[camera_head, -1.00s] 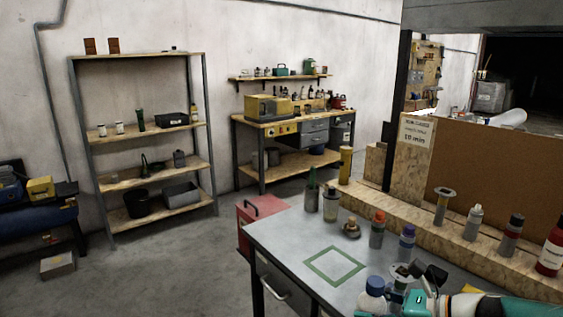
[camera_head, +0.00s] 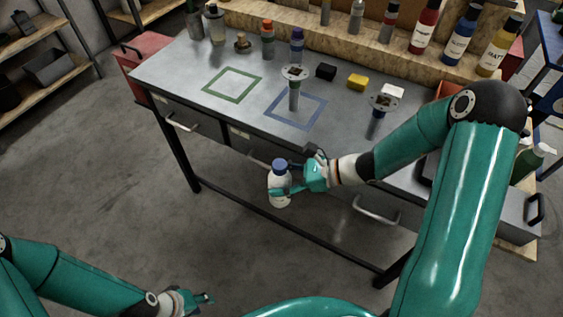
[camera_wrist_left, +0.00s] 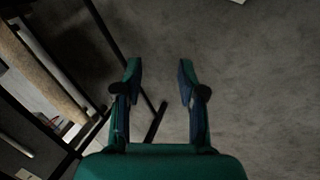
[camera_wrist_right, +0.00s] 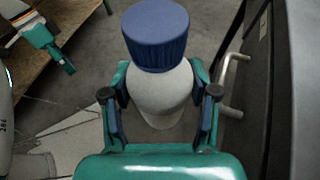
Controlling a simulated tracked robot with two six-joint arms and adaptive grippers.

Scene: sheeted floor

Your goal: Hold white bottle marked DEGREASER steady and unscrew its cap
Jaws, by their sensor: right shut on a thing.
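A white bottle (camera_head: 279,190) with a blue cap (camera_head: 280,165) is held upright in front of the bench, clear of its top. My right gripper (camera_head: 284,190) is shut around the bottle's body, below the cap. In the right wrist view the white bottle (camera_wrist_right: 162,92) sits between the fingers, with the ribbed blue cap (camera_wrist_right: 157,35) above them. Its marking cannot be read. My left gripper (camera_head: 205,299) is low at the lower left, apart from the bottle. In the left wrist view its fingers (camera_wrist_left: 158,85) are spread with nothing between them.
The metal bench (camera_head: 185,75) carries a green square outline (camera_head: 232,84), a blue square outline (camera_head: 296,112), small bottles, and black and yellow blocks. Larger bottles (camera_head: 425,25) stand on a wooden ledge behind. Open floor (camera_head: 110,190) lies left of the bench.

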